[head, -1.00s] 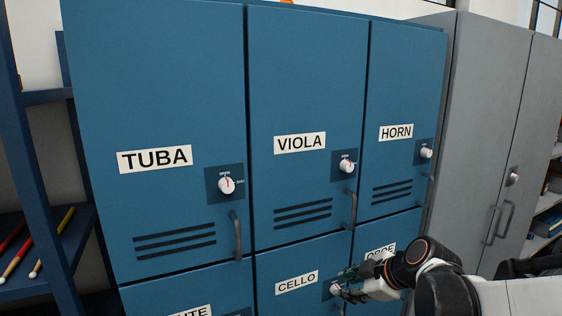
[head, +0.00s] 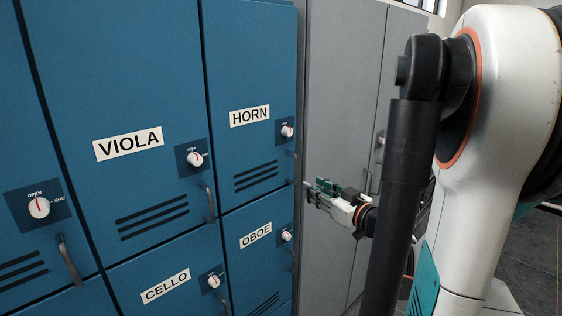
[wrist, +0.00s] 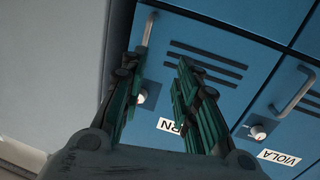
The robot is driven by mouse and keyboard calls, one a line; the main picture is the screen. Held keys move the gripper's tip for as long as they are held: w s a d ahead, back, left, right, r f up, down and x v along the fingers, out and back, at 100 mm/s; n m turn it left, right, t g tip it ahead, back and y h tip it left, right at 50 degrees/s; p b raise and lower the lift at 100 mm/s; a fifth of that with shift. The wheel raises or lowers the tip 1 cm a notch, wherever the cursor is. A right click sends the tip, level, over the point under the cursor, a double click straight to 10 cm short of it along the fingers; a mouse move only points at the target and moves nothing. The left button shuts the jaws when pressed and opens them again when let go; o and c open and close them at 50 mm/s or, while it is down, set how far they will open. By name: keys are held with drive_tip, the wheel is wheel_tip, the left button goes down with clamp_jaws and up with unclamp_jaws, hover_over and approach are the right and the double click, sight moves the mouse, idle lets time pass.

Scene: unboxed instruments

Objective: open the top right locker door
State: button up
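The top right locker door, labelled HORN (head: 249,116), is blue and shut flush with its neighbours. Its white knob (head: 287,131) is on the right side, and I cannot read its setting. Its vertical handle (head: 291,167) is below the knob, near the right edge. My gripper (head: 312,190) is just right of the handle, apart from it in the head view. In the wrist view the picture is upside down: the handle (wrist: 147,30) and knob (wrist: 142,97) show between or behind the fingers. My gripper (wrist: 158,65) is open and empty, with its fingers apart.
The VIOLA door (head: 129,144) is on the left and the OBOE door (head: 256,235) below; both are shut. A grey cabinet (head: 340,80) stands right of the lockers, close behind my gripper. Grey floor (head: 520,240) shows at the right.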

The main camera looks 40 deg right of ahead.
sight(295, 180)
drive_tip(key=shift+m+t+h, duration=0.3)
drive_tip(key=shift+m, duration=0.1)
drive_tip(key=w+d, duration=0.1)
drive_tip(key=w, duration=0.3)
drive_tip(key=w+d, duration=0.1)
drive_tip(key=w, duration=0.3)
drive_tip(key=w+d+r, duration=0.1)
drive_tip(key=w, duration=0.4)
drive_tip(key=shift+d, duration=0.25)
clamp_jaws()
